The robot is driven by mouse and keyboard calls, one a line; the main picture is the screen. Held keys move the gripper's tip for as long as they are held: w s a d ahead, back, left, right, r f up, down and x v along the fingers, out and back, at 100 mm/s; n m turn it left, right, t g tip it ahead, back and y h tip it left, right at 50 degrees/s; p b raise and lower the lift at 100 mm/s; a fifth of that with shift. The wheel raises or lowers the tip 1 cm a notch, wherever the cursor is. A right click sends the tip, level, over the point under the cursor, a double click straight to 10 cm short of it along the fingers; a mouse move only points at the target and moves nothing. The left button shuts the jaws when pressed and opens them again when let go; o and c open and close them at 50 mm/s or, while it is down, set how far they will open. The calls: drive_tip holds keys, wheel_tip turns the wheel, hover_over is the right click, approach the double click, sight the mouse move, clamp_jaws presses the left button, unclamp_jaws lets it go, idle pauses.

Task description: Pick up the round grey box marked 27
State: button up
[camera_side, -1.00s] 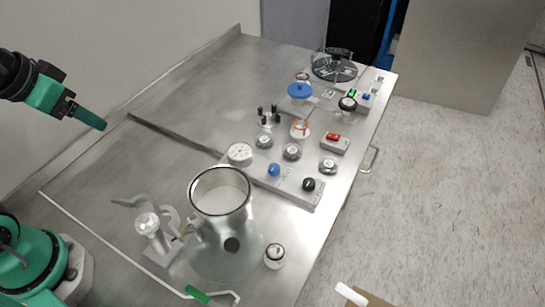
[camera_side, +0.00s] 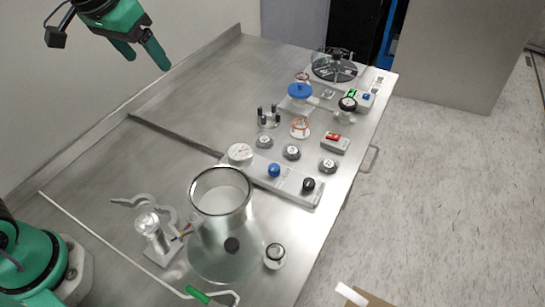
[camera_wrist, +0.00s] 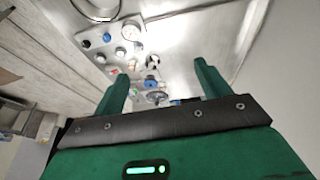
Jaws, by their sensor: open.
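Three small round grey boxes with pale marked tops stand on the metal table in the side view: a left one (camera_side: 264,142), a middle one (camera_side: 291,152) and a right one (camera_side: 328,166). Their markings are too small to read, so I cannot tell which is 27. My gripper (camera_side: 147,60) is open and empty, high above the table's far left part, well away from the boxes. In the wrist view its two green fingers (camera_wrist: 161,72) are spread apart, with small tabletop items showing beyond and between them.
A panel with blue and black knobs (camera_side: 290,183) and a gauge lies in front of the boxes. A pronged stand (camera_side: 268,118), a red-switch box (camera_side: 335,143) and an orange-rimmed jar (camera_side: 300,128) are close by. A large glass vessel (camera_side: 222,235) stands nearer.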

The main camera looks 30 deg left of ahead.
drive_tip(key=w+d+f+g, duration=0.1)
drive_tip(key=w+d, duration=0.7)
drive_tip(key=w, duration=0.2)
drive_tip(key=g, duration=0.3)
hover_over(329, 163)
drive_tip(key=shift+m+y, duration=0.3)
wheel_tip(329, 163, down, 21)
drive_tip(key=shift+a+f, duration=0.1)
drive_tip(key=shift+f, duration=0.05)
drive_tip(key=shift+d+f, duration=0.2)
drive_tip(key=shift+f, duration=0.05)
drive_tip(key=shift+a+f, duration=0.15)
drive_tip(key=shift+f, duration=3.75)
drive_tip(key=c, duration=1.1)
drive_tip(key=shift+o, duration=0.2)
drive_tip(key=shift+r, duration=0.15)
